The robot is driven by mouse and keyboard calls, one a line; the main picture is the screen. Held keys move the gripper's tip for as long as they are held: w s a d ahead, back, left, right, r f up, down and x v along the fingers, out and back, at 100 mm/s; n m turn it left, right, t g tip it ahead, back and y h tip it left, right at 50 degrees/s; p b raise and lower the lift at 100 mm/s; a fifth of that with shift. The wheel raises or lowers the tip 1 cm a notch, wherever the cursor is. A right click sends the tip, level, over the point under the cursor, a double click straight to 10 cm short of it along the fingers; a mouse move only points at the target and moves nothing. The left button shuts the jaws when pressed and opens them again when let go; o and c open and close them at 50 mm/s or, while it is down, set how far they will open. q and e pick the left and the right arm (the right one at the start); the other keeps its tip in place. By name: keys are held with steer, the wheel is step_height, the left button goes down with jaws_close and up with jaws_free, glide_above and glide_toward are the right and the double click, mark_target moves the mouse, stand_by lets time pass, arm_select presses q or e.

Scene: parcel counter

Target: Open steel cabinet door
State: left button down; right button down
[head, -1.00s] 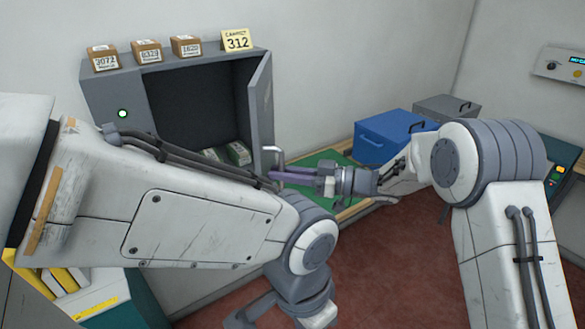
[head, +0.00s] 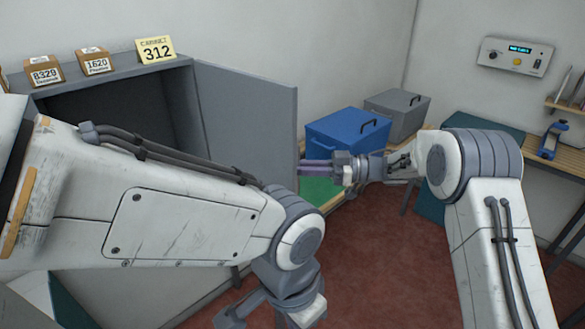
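The steel cabinet (head: 110,66) is grey and stands at the left against the wall. Its door (head: 245,115) is wide open, swung out to the right with its plain inner face toward me. The cabinet's dark inside (head: 125,108) shows above my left arm. My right gripper (head: 314,168) is just right of the door's free edge, its purple-grey fingers pointing left toward it. The door handle is hidden, so I cannot tell whether the fingers hold or touch anything.
A blue box (head: 345,140) and a grey box (head: 400,115) stand behind my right gripper. A green mat (head: 318,190) lies below it. Cartons and a "312" sign (head: 156,50) sit on the cabinet top. Red floor (head: 380,250) is open between my arms.

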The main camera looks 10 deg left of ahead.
arm_select(q)
steer(key=shift+w, duration=0.35)
arm_select(e)
steer(key=shift+w+r, duration=0.15)
steer(key=shift+w, duration=0.25)
arm_select(q)
steer(key=shift+a, duration=0.15)
arm_select(e)
steer(key=c, duration=1.1)
jaws_free()
steer(key=shift+o, duration=1.3)
steer(key=shift+a, duration=0.15)
steer(key=shift+d, duration=0.2)
arm_select(q)
step_height(320, 180, down, 3)
steer(key=b, duration=0.3)
steer(key=shift+f, duration=0.2)
arm_select(e)
steer(key=w+d, duration=0.2)
steer(key=d, duration=0.8)
steer(key=shift+d, duration=0.15)
